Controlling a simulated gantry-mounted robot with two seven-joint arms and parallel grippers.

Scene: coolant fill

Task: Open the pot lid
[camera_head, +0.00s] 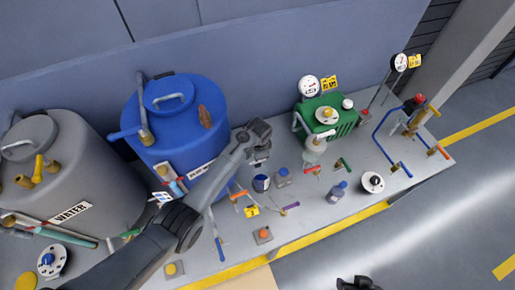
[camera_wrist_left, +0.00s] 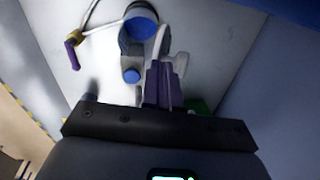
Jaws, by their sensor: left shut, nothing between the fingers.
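A small white pot with a dark blue band (camera_head: 261,183) stands on the grey bench. In the left wrist view a round, blue-topped container (camera_wrist_left: 140,30), which looks like this pot, is ahead of the fingers. I cannot tell its lid apart from its body. My left gripper (camera_head: 261,158) is above and just behind the pot in the head view, apart from it. Its fingers (camera_wrist_left: 163,85) are together and empty in the left wrist view. A dark part at the bottom edge, probably my right gripper (camera_head: 358,283), is only partly visible, so its jaws cannot be judged.
A blue tank (camera_head: 185,125) and a grey water tank (camera_head: 75,165) stand at left. A purple-handled valve (camera_head: 290,207) and a grey block with a blue top (camera_head: 282,176) are close to the pot. A green unit (camera_head: 340,118) stands farther right.

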